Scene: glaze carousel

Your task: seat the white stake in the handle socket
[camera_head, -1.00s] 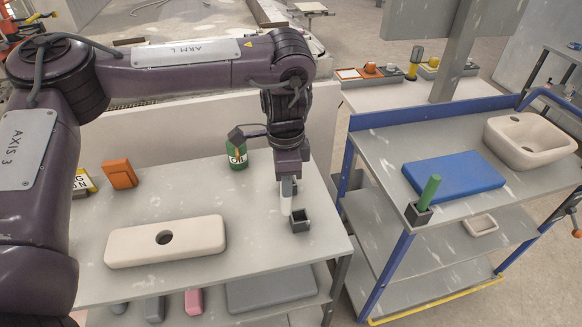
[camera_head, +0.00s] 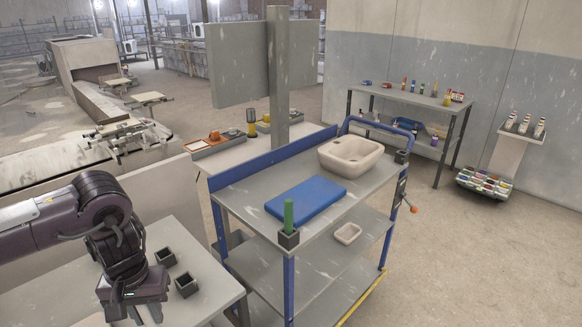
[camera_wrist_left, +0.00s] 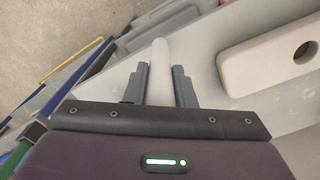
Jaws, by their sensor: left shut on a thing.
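My left gripper (camera_head: 140,312) is at the lower left of the head view, above the grey table. In the left wrist view it (camera_wrist_left: 159,82) is shut on the white stake (camera_wrist_left: 159,58), whose rounded end sticks out past the fingers. In the head view the stake is mostly hidden or cut off by the lower edge. A small dark square socket (camera_head: 402,156) sits at the cart's far right corner, near the blue handle (camera_head: 378,130). It looks empty, but its inside is too small to tell. My right gripper is not in view.
Two dark square sockets (camera_head: 165,257) (camera_head: 187,285) stand on the table beside my gripper. The blue cart (camera_head: 240,200) holds a green stake (camera_head: 288,214) in its near-corner socket (camera_head: 288,239), a blue slab (camera_head: 305,200) and a beige basin (camera_head: 350,153). Open floor lies right of the cart.

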